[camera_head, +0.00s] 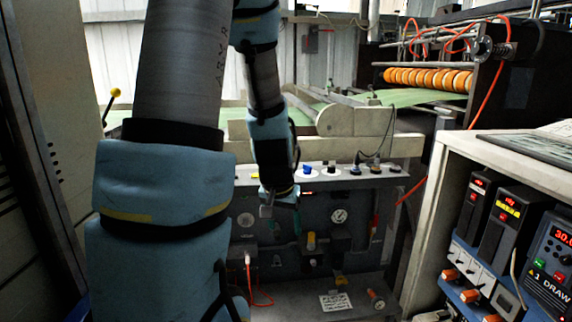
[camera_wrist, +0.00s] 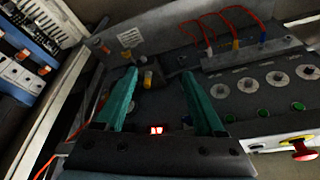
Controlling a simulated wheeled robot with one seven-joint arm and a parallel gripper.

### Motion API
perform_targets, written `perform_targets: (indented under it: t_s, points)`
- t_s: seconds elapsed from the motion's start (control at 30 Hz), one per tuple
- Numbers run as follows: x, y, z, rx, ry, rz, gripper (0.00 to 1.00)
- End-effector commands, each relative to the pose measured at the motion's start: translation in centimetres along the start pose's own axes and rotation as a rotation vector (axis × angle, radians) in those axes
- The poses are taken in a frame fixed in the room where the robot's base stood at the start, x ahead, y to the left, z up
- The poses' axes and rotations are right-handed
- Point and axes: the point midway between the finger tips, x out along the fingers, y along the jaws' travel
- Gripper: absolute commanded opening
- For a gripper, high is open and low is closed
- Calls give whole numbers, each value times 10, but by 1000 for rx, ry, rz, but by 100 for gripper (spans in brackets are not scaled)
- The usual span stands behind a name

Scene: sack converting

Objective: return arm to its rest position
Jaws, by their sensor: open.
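My gripper (camera_head: 280,212) hangs in front of the grey control panel (camera_head: 355,195) of the machine in the head view. My blue-padded arm fills the left and middle of that view and hides part of the machine. In the wrist view, the two green fingers of my gripper (camera_wrist: 163,98) are spread apart with nothing between them. A small lit red display (camera_wrist: 156,130) shows beyond the gripper base, between the fingers.
A control cabinet (camera_head: 510,235) with switches and a red readout stands close at the right. Orange rollers (camera_head: 428,79) and green sheet (camera_head: 400,97) lie behind. A red mushroom button (camera_wrist: 304,149) and several knobs show at the wrist view's right. Orange cables hang nearby.

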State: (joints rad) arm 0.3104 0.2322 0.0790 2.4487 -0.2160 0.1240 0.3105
Motion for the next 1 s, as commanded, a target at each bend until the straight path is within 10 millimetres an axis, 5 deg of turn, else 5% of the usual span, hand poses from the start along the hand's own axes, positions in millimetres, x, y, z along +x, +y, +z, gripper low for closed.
perform_targets:
  t_s: [0.3, 0.8, 1.0]
  points:
    - [-65, -34, 93, -245, -206, -34, 71]
    - [-171, -34, 50, -234, -203, -28, 71]
    - [-191, -35, 43, -234, -203, -28, 71]
